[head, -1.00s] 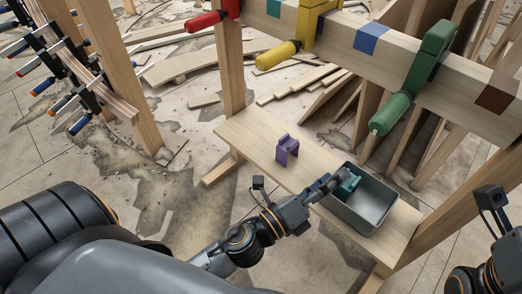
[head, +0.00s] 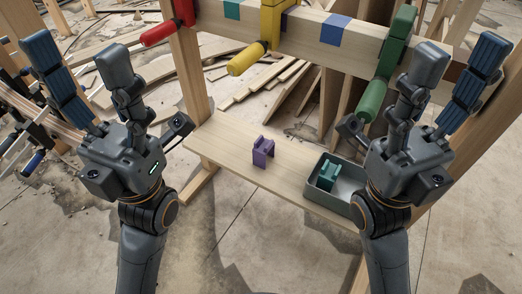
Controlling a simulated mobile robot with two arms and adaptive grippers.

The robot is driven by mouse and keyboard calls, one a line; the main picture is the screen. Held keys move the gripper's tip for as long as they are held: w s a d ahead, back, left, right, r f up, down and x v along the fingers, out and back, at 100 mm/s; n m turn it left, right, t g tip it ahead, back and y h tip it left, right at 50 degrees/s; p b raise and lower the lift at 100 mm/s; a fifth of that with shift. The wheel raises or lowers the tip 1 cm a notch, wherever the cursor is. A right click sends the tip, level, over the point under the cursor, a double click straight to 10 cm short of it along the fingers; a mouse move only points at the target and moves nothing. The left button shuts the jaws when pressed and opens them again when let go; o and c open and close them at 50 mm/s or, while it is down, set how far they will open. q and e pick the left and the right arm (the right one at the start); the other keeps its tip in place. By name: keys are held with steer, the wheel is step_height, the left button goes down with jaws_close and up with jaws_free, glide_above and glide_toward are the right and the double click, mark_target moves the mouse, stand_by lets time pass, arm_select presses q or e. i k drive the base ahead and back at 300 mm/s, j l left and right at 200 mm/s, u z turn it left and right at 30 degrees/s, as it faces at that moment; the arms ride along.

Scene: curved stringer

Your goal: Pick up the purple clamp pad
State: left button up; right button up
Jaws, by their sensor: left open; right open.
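The purple clamp pad (head: 263,152) stands on the wooden shelf (head: 222,138), left of the grey bin. My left gripper (head: 82,72) is raised at the left, open and empty, well apart from the pad. My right gripper (head: 447,75) is raised at the right, open and empty, in front of the beam's right part. Its arm hides the right part of the bin.
The grey bin (head: 318,190) on the shelf holds a teal clamp pad (head: 328,174). Red (head: 160,33), yellow (head: 248,57) and green (head: 372,100) clamps hang on the beam (head: 300,27) above. The shelf around the purple pad is clear.

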mark_target(263, 146)
steer(key=z, duration=0.4)
steer(key=j+z, duration=1.2)
steer(key=j, duration=0.55)
steer(key=k+j, duration=0.15)
steer(key=j, duration=0.5)
steer(key=j+z, duration=0.15)
steer(key=j, duration=0.6)
steer(key=i, duration=0.05)
